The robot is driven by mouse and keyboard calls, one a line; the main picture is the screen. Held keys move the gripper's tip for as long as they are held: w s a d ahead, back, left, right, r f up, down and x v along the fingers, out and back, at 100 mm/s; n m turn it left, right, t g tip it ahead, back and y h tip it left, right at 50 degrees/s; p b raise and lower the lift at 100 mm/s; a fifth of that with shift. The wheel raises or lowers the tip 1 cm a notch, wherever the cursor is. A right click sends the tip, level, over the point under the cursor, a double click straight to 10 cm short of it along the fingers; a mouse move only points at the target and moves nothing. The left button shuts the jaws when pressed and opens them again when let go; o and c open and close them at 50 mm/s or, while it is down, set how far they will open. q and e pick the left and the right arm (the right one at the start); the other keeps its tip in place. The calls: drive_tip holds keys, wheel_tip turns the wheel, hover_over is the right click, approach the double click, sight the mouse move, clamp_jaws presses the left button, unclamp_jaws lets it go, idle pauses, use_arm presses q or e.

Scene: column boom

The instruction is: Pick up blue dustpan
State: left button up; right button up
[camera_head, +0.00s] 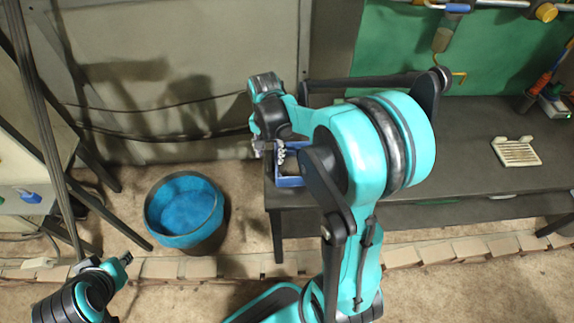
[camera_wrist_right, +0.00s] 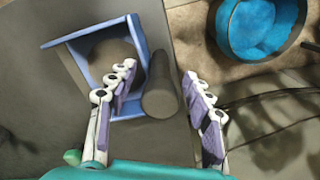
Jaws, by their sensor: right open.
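The blue dustpan (camera_head: 289,182) lies at the left end of the dark table, partly hidden behind my right arm. In the right wrist view its blue rim (camera_wrist_right: 80,38) frames a grey inside. A dark grey rounded bar (camera_wrist_right: 161,88), which looks like its handle, shows beside the rim, between the fingers in the picture. My right gripper (camera_wrist_right: 158,74) is open above it, with fingers on either side of the bar; I see no clear contact. In the head view the right gripper (camera_head: 268,149) is partly hidden. My left gripper (camera_head: 122,262) is low at the left, its fingers too small to judge.
A round bin (camera_head: 184,241) with a blue lining stands on the floor left of the table (camera_head: 435,160). A pale slotted tray (camera_head: 516,152) lies on the table's right part. Tools hang on the green board (camera_head: 400,45). The table's middle looks clear.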

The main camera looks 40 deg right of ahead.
drive_tip(key=shift+r, duration=0.1)
clamp_jaws()
